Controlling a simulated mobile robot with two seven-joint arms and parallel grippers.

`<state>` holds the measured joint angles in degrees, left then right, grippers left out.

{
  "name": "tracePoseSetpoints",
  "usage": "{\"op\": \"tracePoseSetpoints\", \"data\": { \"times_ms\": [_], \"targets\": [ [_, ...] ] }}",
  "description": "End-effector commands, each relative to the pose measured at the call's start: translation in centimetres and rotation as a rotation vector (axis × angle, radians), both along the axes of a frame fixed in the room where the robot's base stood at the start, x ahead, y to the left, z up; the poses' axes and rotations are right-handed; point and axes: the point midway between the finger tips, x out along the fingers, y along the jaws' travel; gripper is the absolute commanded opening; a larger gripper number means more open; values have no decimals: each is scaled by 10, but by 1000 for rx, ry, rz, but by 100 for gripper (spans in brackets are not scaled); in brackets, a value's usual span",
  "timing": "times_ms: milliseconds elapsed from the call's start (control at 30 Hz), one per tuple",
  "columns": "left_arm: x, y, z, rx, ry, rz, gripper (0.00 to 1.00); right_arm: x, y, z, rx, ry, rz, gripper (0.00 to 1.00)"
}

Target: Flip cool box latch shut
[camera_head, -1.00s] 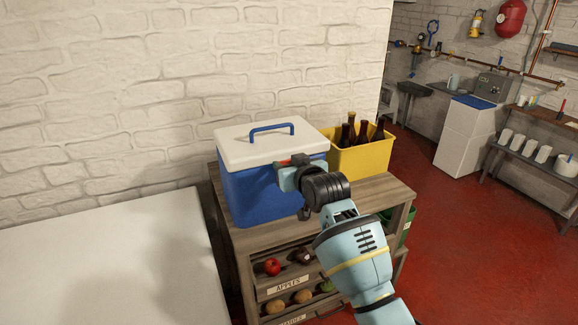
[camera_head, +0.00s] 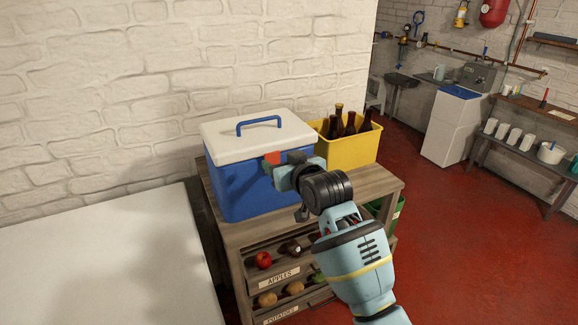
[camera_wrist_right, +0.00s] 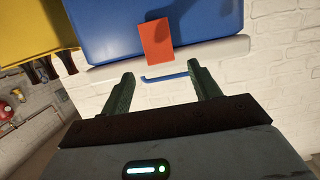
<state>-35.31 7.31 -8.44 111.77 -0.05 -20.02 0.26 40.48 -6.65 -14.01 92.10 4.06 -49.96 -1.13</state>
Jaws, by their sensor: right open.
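The cool box (camera_head: 245,190) has a blue body and a white lid (camera_head: 252,137) that lies on top, with a blue handle (camera_head: 259,121). Its red latch (camera_head: 271,158) is on the front below the lid edge. In the right wrist view, which is upside down, the latch (camera_wrist_right: 155,42) overlaps the lid rim and the blue body; I cannot tell whether it is flat or tilted out. My right gripper (camera_head: 285,172) is close in front of the latch. Its fingers (camera_wrist_right: 162,84) are open with nothing between them. My left gripper is not in view.
The cool box stands on a wooden shelf unit (camera_head: 370,183) with apple and potato drawers. A yellow crate (camera_head: 352,150) of dark bottles stands right beside it. A white surface (camera_head: 110,255) is at left, and a brick wall (camera_head: 130,90) is behind. Red floor (camera_head: 480,240) is open at right.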

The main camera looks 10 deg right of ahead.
Motion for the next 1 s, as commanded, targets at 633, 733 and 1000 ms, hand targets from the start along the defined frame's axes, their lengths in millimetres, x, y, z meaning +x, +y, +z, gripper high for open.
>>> {"op": "tracePoseSetpoints", "data": {
  "times_ms": [633,733,1000],
  "targets": [
    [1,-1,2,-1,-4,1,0,-34,-11,10,0,-1,0,62],
    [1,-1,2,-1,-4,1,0,-34,-11,10,0,-1,0,62],
    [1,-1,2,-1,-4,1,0,-55,-27,-59,1,64,-27,62]
  ]
}}
